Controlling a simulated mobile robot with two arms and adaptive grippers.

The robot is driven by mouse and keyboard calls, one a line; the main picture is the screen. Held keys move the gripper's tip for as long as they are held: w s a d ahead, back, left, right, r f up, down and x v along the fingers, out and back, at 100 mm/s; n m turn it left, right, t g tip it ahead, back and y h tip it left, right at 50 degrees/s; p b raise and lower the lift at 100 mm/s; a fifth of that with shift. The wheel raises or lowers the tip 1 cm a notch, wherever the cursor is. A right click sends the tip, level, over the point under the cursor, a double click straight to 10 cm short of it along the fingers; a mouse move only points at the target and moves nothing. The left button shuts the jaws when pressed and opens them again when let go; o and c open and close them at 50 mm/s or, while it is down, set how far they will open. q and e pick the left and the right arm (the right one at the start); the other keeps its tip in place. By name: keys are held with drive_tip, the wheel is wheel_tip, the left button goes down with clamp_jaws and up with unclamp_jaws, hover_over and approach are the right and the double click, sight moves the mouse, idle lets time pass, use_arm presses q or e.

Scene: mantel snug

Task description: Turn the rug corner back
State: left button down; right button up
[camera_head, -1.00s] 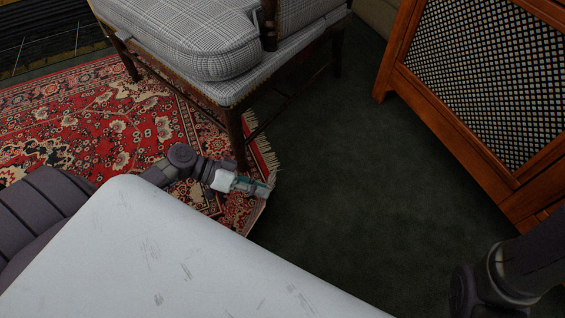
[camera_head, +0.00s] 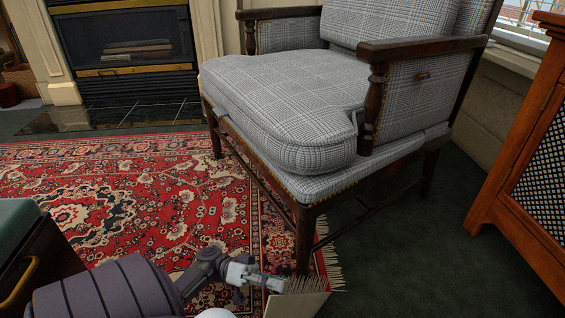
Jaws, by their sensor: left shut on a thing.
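The red patterned rug (camera_head: 130,205) lies on the dark green carpet. Its near right corner (camera_head: 297,303) is lifted and shows a plain beige underside, with the pale fringe along its top edge. My left gripper (camera_head: 276,283) is shut on the rug corner at the flap's upper left. The flap stands close to the armchair's front leg; whether they touch I cannot tell. The flap's lower end is cut off by the picture's bottom edge. My right gripper is not in view.
A checked armchair (camera_head: 285,110) with dark wooden legs stands partly on the rug. A wooden cabinet with a lattice front (camera_head: 530,200) is at right. A fireplace (camera_head: 125,45) is at the back left. Dark carpet (camera_head: 400,250) is bare between armchair and cabinet.

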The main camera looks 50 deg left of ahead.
use_arm(q)
drive_tip(key=shift+a+f, duration=0.15)
drive_tip(key=shift+f, duration=0.05)
idle(0.3)
drive_tip(key=c, duration=1.1)
unclamp_jaws()
drive_tip(key=shift+c, duration=0.2)
drive_tip(key=v, duration=0.7)
drive_tip(key=shift+s+a+f, duration=0.15)
drive_tip(key=shift+s+a, duration=0.05)
drive_tip(key=shift+a, duration=0.05)
drive_tip(key=shift+c, duration=0.3)
